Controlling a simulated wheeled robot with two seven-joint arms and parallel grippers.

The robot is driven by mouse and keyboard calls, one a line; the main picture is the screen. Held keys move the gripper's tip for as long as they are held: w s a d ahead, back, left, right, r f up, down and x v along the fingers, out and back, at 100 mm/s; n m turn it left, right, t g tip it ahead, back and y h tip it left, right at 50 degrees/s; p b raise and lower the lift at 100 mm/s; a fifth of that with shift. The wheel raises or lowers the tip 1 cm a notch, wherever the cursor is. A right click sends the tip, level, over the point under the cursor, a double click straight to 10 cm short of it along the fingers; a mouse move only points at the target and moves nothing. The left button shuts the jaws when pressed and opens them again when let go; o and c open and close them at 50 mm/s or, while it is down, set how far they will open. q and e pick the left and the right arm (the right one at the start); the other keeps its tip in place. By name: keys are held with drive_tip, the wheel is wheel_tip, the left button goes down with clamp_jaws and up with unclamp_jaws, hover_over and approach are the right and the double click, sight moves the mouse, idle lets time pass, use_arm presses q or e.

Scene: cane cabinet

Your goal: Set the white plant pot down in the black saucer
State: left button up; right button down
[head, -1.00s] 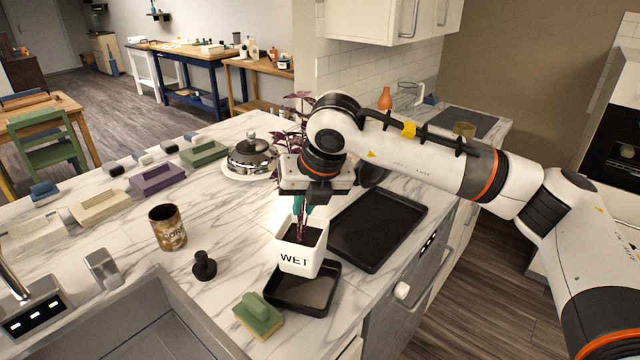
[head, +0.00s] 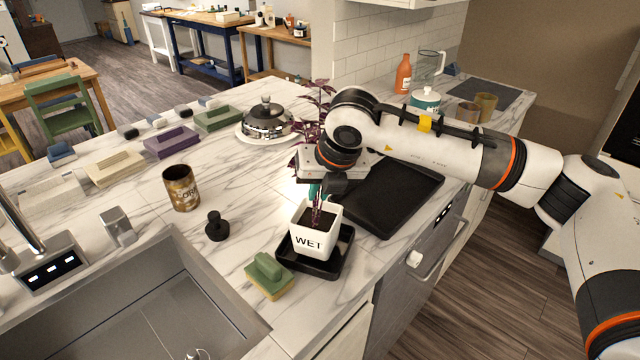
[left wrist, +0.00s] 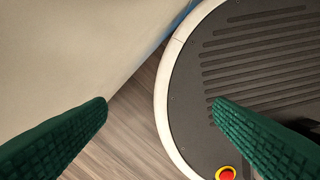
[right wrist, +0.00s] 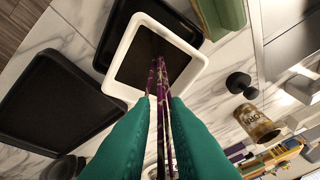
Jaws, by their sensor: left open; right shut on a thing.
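The white plant pot (head: 311,243), marked "WET" and holding a purple-leaved plant (head: 313,105), is upright within the outline of the square black saucer (head: 337,262). I cannot tell whether its base touches the saucer floor. In the right wrist view, the pot's white rim (right wrist: 119,80) lies over the saucer (right wrist: 190,28). My right gripper (head: 317,192) is above the pot, shut on the plant's purple stems, which also run between the green fingers (right wrist: 161,98) in the right wrist view. My left gripper (left wrist: 160,103) is open and empty, away from the counter.
A green sponge (head: 268,277) sits left of the saucer, close to the sink (head: 150,310). A black stopper (head: 216,226) and a can (head: 181,188) stand further left. A black tray (head: 392,198) lies behind the saucer to the right. A domed dish (head: 266,122) stands at the back.

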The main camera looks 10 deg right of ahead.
drive_tip(key=shift+f+b, duration=0.55)
drive_tip(key=shift+b, duration=0.15)
idle(0.4)
drive_tip(key=c, duration=1.6)
unclamp_jaws()
drive_tip(key=shift+r, duration=0.1)
drive_tip(key=o, duration=1)
drive_tip(key=shift+o, duration=0.4)
drive_tip(key=shift+r+p, duration=0.45)
drive_tip(key=shift+r, duration=0.7)
drive_tip(key=shift+s, duration=0.15)
drive_tip(key=s+d+b, duration=0.5)
drive_tip(key=s, duration=0.5)
drive_tip(key=shift+s, duration=0.35)
